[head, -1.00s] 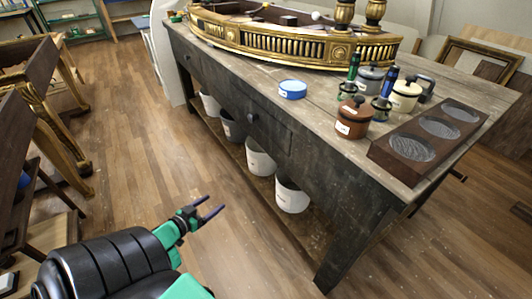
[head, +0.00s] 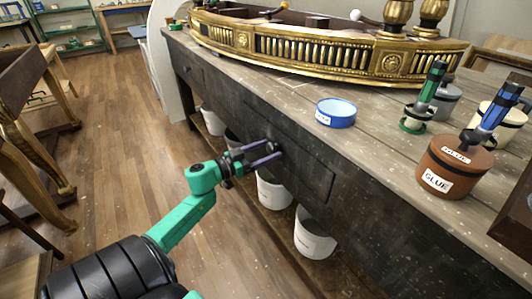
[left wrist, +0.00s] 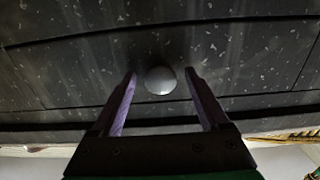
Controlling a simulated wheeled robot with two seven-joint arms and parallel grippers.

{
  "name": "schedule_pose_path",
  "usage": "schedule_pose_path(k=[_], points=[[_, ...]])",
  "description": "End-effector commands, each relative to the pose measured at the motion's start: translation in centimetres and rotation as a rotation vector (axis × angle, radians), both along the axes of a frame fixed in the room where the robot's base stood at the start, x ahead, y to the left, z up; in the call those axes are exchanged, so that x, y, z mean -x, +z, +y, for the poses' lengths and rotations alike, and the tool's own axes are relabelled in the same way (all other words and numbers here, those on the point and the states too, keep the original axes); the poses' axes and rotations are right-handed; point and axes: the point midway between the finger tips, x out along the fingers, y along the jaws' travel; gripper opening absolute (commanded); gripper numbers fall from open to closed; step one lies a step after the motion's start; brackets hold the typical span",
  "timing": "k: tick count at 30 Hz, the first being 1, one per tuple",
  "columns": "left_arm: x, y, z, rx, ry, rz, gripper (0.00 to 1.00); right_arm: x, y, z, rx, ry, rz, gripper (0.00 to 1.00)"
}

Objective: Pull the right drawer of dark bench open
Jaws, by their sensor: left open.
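The dark bench (head: 380,215) has a right drawer (head: 305,172) in its front, which sits flush. Its round knob (head: 274,146) is partly covered by my gripper in the head view. In the left wrist view the knob (left wrist: 160,80) shows as a pale round shape between the fingertips. My left gripper (head: 272,152) is open, with one finger on each side of the knob, and both fingers look apart from it. My right gripper is out of view.
White buckets (head: 315,235) stand on the low shelf under the drawer. A blue tin (head: 336,113), a brown glue pot (head: 452,168) and a gilt console piece (head: 330,55) are on the bench top.

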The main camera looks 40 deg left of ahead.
Motion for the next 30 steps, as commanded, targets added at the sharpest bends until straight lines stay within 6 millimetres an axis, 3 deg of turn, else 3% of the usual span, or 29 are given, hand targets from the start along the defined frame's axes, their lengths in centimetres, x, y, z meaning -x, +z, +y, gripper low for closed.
schedule_pose_path(k=[6, 12, 30], points=[[-0.06, -0.02, -0.02, 0.001, 0.0, 0.001, 0.78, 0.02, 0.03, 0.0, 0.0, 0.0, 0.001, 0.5], [-0.04, -0.03, -0.03, 0.001, 0.0, 0.0, 0.02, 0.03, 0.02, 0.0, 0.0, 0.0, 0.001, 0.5], [-0.02, -0.09, -0.08, 0.002, -0.001, 0.002, 0.0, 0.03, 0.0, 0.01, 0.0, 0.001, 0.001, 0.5]])
